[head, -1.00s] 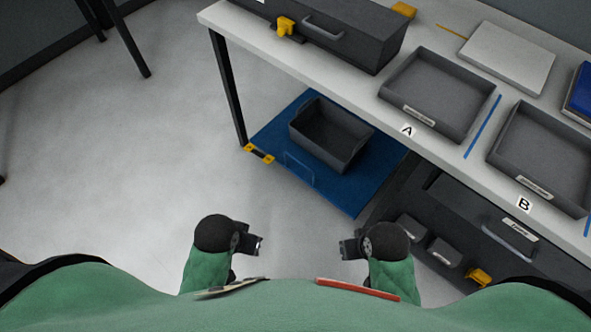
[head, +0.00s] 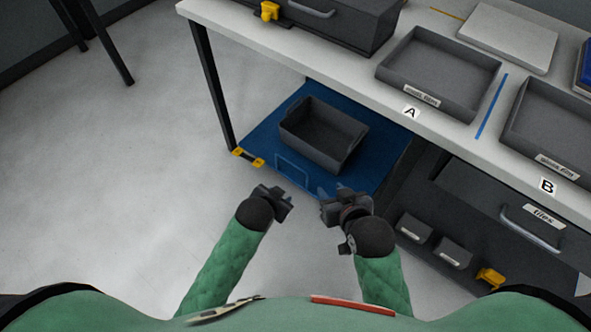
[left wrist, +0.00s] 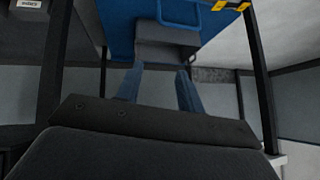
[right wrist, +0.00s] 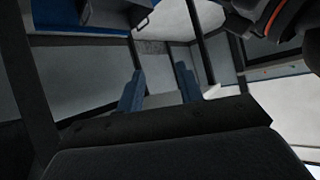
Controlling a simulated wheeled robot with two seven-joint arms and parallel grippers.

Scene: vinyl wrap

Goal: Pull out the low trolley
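The low trolley (head: 262,143) is a flat blue deck on the floor under the workbench, with a dark grey bin (head: 322,133) on it. Its thin blue handle (head: 291,168) is at the front edge. In the left wrist view the deck (left wrist: 121,30), handle (left wrist: 180,24) and bin show at the top. My left gripper (head: 277,196) is open and empty, in front of the handle and apart from it. My right gripper (head: 338,196) is open and empty, appearing in front of the deck's near right corner, which it partly hides.
The white workbench (head: 290,52) stands above the trolley; its dark leg (head: 214,90) is at left, near yellow-black floor marks (head: 248,158). Grey trays (head: 440,72) sit on top. A dark drawer cabinet (head: 470,190) stands right of the trolley. The floor at left is clear.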

